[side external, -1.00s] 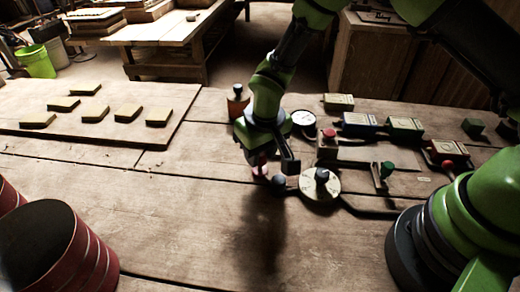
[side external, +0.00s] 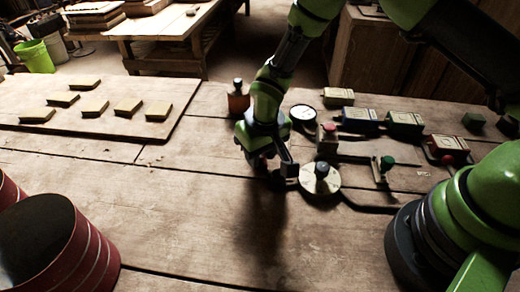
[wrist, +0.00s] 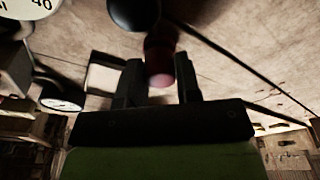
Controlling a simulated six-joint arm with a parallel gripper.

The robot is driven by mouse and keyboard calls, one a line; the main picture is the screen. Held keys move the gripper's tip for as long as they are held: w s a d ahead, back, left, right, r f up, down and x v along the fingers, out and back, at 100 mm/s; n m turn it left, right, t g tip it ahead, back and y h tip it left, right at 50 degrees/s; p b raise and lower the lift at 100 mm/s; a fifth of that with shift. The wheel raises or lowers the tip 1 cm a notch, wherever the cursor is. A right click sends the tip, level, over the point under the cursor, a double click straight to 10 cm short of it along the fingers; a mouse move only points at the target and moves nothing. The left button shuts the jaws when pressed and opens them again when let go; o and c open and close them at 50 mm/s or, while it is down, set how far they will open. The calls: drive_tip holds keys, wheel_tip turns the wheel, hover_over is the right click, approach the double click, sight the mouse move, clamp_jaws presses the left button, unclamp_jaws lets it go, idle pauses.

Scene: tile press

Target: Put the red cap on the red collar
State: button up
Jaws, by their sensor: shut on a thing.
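My gripper (wrist: 159,62) is shut on a reddish, rounded piece, which I take to be the red cap (wrist: 160,76). It shows between the two dark fingers in the wrist view, with its upper part in dark shadow. In the side view my gripper (side external: 257,162) is low over the bench, left of the pale round dial (side external: 320,180). The held piece is hidden or too dark to tell there. I cannot make out the red collar for sure; it may be hidden by my gripper.
A post with a red top (side external: 328,128), a green-knobbed lever (side external: 386,164) and several coloured boxes stand right of my gripper. A board (side external: 60,132) with tiles lies left.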

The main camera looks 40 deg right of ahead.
drive_tip(key=shift+f, duration=0.1)
drive_tip(key=o, duration=0.6)
drive_tip(key=shift+s+r, duration=0.25)
drive_tip(key=shift+r, duration=1.55)
drive_tip(key=shift+s+r, duration=0.3)
drive_tip(key=shift+r, duration=1.55)
drive_tip(key=shift+s+r, duration=0.25)
drive_tip(key=shift+r, duration=1.55)
